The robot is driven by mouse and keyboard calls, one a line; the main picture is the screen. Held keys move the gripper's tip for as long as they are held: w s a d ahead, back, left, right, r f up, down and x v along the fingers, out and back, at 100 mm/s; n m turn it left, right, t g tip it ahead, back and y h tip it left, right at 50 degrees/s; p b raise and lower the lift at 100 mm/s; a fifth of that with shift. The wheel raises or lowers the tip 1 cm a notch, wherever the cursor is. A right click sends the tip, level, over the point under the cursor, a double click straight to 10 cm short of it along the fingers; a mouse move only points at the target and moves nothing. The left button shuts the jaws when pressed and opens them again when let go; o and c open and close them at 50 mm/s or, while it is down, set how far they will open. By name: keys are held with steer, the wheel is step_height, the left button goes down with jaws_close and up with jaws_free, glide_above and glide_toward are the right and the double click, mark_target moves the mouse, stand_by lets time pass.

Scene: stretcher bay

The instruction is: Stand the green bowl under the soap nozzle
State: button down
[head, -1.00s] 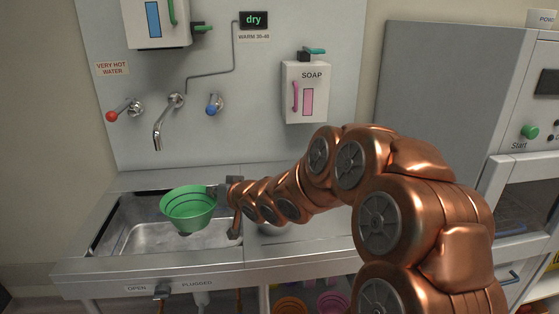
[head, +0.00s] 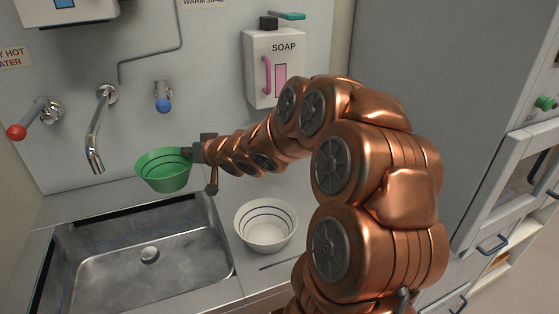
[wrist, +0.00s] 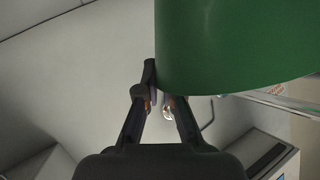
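The green bowl (head: 163,172) hangs upright in the air in front of the wall, right of the tap and above the sink's back edge. My gripper (head: 190,154) is at its right rim and appears closed on it. In the wrist view the green bowl (wrist: 240,45) fills the upper right, with the fingertips (wrist: 158,88) close together at its edge. The white soap dispenser (head: 273,72), with a pink handle and a teal lever on top, is on the wall right of the bowl. I cannot make out its nozzle; my arm hides its lower right.
A white bowl (head: 266,226) with dark rings stands on the counter right of the empty sink (head: 135,265). The tap (head: 95,135) and blue knob (head: 163,97) are near the green bowl. A grey cabinet (head: 420,120) bounds the right. Some counter behind the white bowl is clear.

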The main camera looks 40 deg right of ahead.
steer(key=s+d+f+m+h+b, duration=0.1)
steer(key=s+d+h, duration=0.1)
steer(key=s+d, duration=0.6)
steer(key=s+d+f+m+h+b, duration=0.15)
steer(key=s+d, duration=0.25)
steer(key=d, duration=0.8)
steer(key=s+d+m+h, duration=0.1)
steer(key=s+d, duration=0.6)
steer(key=d, duration=0.2)
steer(key=shift+w+d+f, duration=0.85)
steer(key=shift+w+d, duration=0.4)
steer(key=shift+w, duration=1.15)
steer(key=shift+w+d+f, duration=0.9)
steer(key=shift+w+d, duration=0.3)
steer(key=shift+w, duration=1.2)
steer(key=shift+w+d+f, duration=0.85)
steer(key=shift+w+d, duration=0.4)
steer(key=shift+w, duration=1.15)
steer(key=shift+f, duration=0.2)
steer(key=c, duration=1.3)
jaws_free()
